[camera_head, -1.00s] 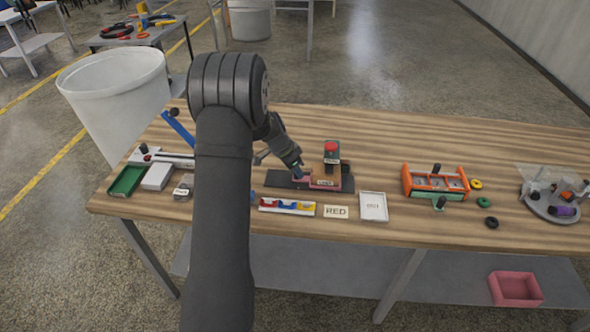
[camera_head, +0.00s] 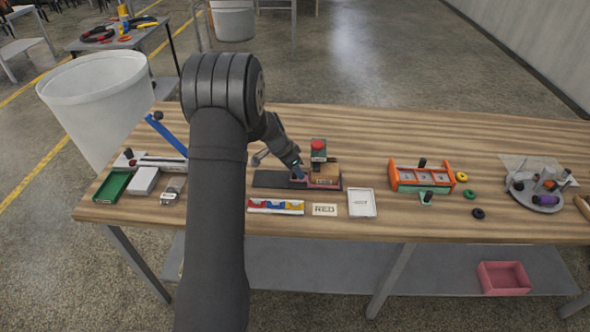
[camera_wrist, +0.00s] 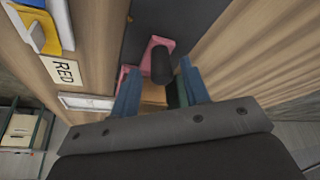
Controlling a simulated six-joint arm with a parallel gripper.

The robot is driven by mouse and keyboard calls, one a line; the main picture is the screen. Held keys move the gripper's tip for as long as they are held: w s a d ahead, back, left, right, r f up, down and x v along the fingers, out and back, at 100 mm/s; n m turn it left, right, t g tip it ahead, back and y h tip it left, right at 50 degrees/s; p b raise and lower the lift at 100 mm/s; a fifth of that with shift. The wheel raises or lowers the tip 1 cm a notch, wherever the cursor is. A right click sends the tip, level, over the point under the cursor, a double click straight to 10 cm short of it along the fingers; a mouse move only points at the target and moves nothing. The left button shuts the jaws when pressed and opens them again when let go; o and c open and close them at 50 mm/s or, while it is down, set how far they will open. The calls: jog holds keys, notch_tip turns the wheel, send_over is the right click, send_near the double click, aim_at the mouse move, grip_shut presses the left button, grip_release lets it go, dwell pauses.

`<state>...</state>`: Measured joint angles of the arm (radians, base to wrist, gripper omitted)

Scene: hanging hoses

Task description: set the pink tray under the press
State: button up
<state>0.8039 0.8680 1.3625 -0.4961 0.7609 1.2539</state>
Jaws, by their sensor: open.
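The press (camera_head: 318,150), green with a red top, stands at the right part of that plate, close behind the block. I cannot tell how exactly they line up. My gripper (camera_head: 298,173) is open at the tray's left end. In the wrist view, its blue fingers (camera_wrist: 160,85) are spread, with pink parts of the tray (camera_wrist: 158,44) and a dark upright cylinder (camera_wrist: 162,65) just beyond them.
In front of the plate lie a block tray (camera_head: 276,207), a RED card (camera_head: 324,210) and a white tray (camera_head: 361,203). An orange fixture (camera_head: 421,178) stands to the right. A pink bin (camera_head: 503,278) sits on the lower shelf. Bare wood separates plate and fixture.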

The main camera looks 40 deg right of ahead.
jog(key=v, duration=1.7)
jog(key=x, duration=1.7)
jog(key=shift+f, duration=0.25)
jog(key=shift+w+a, duration=0.25)
jog(key=shift+w, duration=0.05)
jog(key=shift+r, duration=0.1)
